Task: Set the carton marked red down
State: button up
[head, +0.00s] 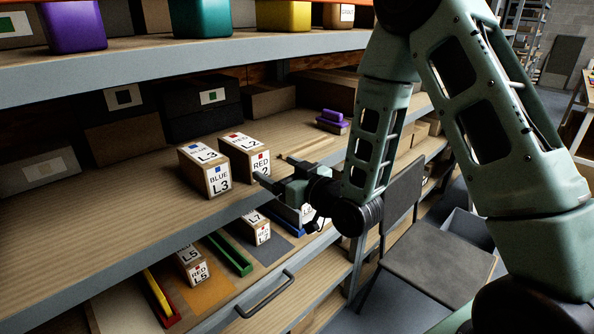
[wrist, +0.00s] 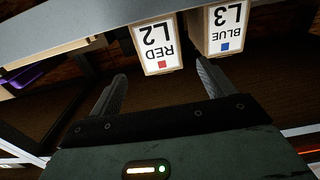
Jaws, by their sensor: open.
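A carton marked RED L2 (head: 240,152) stands upright on the wooden middle shelf (head: 90,235), near its front edge. It also shows upside down in the wrist view (wrist: 157,47), in line with the space between my fingertips. My gripper (head: 274,171) is open and empty, just in front of and to the right of this carton. Its two fingers (wrist: 161,72) are spread apart in the wrist view, and the carton appears beyond them. Whether a fingertip touches the carton is not clear. Another carton marked RED L5 (head: 193,266) lies lower, in the open drawer.
A carton marked BLUE L3 (head: 205,168) stands close to the left of RED L2. Purple blocks (head: 332,121) lie further right on the shelf. Dark boxes (head: 203,108) line the back. The shelf's left front is clear. A grey chair (head: 435,265) stands at right.

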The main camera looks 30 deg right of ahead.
jog(key=shift+s+r+p, duration=0.1)
jog(key=shift+r+p, duration=0.15)
jog(key=shift+p, duration=0.35)
